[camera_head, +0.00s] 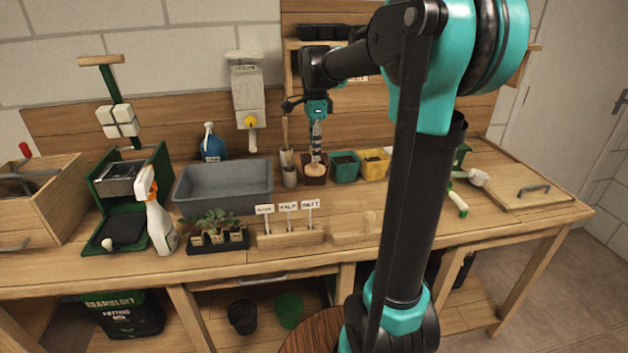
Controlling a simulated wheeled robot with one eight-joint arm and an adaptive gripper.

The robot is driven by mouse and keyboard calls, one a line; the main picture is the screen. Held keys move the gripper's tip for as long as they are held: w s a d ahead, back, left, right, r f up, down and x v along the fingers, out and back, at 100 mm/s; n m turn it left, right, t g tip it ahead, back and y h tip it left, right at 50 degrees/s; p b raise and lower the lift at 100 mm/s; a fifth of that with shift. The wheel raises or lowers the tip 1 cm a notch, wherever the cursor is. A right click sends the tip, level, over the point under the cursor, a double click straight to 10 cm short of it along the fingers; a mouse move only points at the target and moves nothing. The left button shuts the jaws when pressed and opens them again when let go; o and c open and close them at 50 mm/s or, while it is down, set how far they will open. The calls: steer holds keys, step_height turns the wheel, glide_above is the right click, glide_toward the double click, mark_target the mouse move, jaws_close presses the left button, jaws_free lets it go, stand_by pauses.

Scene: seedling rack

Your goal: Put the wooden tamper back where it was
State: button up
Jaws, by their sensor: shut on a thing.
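The wooden tamper (315,170) is at the back of the bench, at the brown pot (314,181). Its pale round lower part shows below my gripper and overlaps the pot's mouth; whether it touches soil I cannot tell. My gripper (317,150) points straight down and is shut on the tamper from above. The fingers hide the tamper's upper part. A small wooden stand (368,232) is near the bench's front edge, partly next to my arm.
A green pot (344,168) and a yellow pot (374,164) stand right of the brown pot. The grey tub (223,187) is to the left. A label holder (290,239), seedling tray (218,244) and spray bottle (159,222) stand in front. My arm hides part of the bench.

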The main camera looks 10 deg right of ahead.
step_height(320, 180, down, 10)
steer(key=shift+f, duration=0.1)
stand_by(0.4)
steer(key=shift+f, duration=0.1)
steer(key=o, duration=1)
step_height(320, 180, up, 12)
steer(key=shift+r, duration=0.15)
